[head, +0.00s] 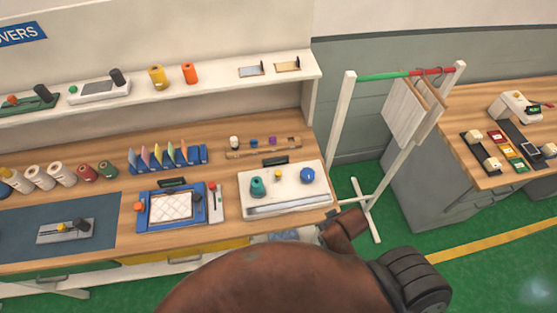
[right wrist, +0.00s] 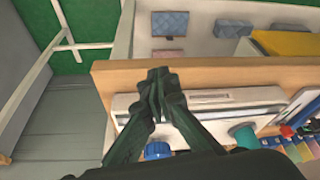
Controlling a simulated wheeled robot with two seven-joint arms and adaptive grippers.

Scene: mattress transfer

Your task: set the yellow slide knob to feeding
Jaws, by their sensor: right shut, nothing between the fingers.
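A white panel (head: 325,172) lies on the wooden bench. It carries a teal knob (head: 257,187), a small yellow knob (head: 278,175) and a blue knob (head: 307,175), with a long slot along its front. Another small yellow knob (head: 62,227) sits on a grey plate on the blue mat, beside a black knob. I cannot tell which one is the slide knob, and labels are unreadable. In the right wrist view my right gripper (right wrist: 157,85) is shut and empty, over the panel's front edge (right wrist: 205,97), near the blue knob (right wrist: 158,150) and teal knob (right wrist: 245,137). No yellow knob is discernible there.
A blue tray (head: 145,219) with a quilted piece stands left of the panel. Colored swatches (head: 165,158), spools and a shelf (head: 210,85) lie behind. A white rack (head: 347,130) stands at the right. My brown arm covers the lower middle of the head view.

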